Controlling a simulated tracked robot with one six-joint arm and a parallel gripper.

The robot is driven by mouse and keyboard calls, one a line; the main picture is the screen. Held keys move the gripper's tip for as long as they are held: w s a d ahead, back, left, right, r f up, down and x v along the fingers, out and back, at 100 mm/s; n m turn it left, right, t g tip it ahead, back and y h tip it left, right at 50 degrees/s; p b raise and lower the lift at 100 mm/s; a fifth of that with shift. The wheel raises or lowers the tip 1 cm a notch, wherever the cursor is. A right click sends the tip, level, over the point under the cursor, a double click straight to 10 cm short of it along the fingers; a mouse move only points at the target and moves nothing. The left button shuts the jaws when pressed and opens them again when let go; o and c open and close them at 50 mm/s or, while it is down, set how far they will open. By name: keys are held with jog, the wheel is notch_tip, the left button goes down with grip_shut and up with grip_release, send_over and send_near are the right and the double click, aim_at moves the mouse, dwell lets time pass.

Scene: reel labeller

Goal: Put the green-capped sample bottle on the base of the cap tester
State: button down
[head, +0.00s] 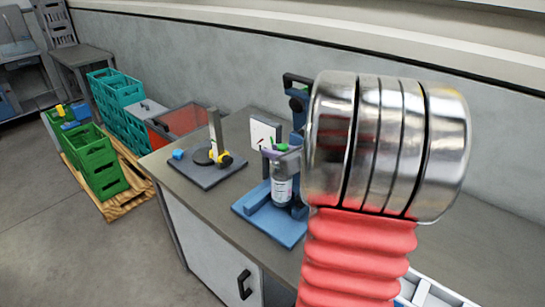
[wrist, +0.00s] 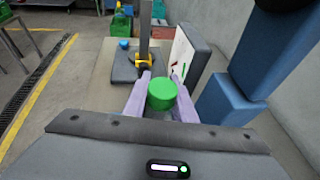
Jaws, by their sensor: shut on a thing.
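The green-capped sample bottle (head: 282,188) is clear with a white label and looks upright in the head view. Its green cap (wrist: 162,93) fills the middle of the wrist view. My gripper (wrist: 160,88) has lilac fingers on both sides of the bottle just below the cap, shut on it. In the head view my gripper (head: 272,154) is partly hidden by my own arm. The cap tester has a blue base (head: 276,229) and a blue upright (head: 298,88). The bottle appears over the base; I cannot tell whether its bottom touches it.
A dark plate with a post (head: 206,172), a yellow part and a blue piece stands left on the bench. A white dial panel (head: 265,132) is close behind the bottle. Green crates (head: 96,165) stand on a pallet at far left. Bare bench lies between plate and tester.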

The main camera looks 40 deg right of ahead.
jog(key=shift+f, duration=0.75)
jog(key=c, duration=1.5)
grip_release()
jog(key=shift+f, duration=0.1)
jog(key=v, duration=1.2)
jog(key=shift+a, duration=0.1)
